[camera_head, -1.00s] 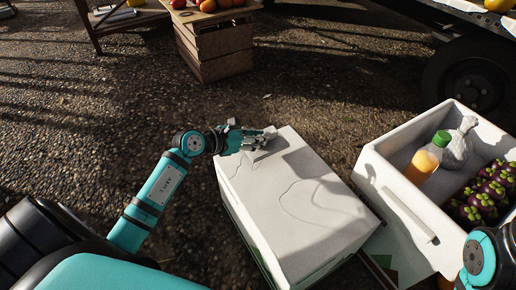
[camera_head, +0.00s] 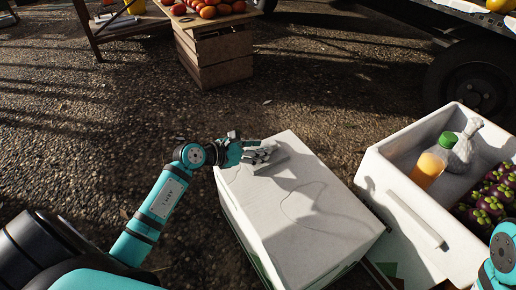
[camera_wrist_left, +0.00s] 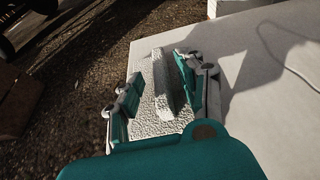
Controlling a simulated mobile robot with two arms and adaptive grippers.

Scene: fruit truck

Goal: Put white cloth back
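A white textured cloth (camera_wrist_left: 165,92) with a raised ridge lies at the edge of the white box top in the left wrist view. In the head view it is a small pale patch (camera_head: 274,163) near the box's far left edge, partly hidden by the hand. My left gripper (camera_head: 262,155) is over that edge. In the wrist view its fingers (camera_wrist_left: 163,85) are apart, one on each side of the ridge, with a gap visible beside the left finger. My right arm shows at the lower right, but its gripper is out of view.
The closed white box (camera_head: 320,215) has a mostly bare top. To its right, an open white crate (camera_head: 385,170) holds an orange juice bottle (camera_head: 428,165), a white textured object (camera_head: 463,147) and several mangosteens (camera_head: 492,200). A wooden crate (camera_head: 215,55) stands behind; gravel ground is clear at left.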

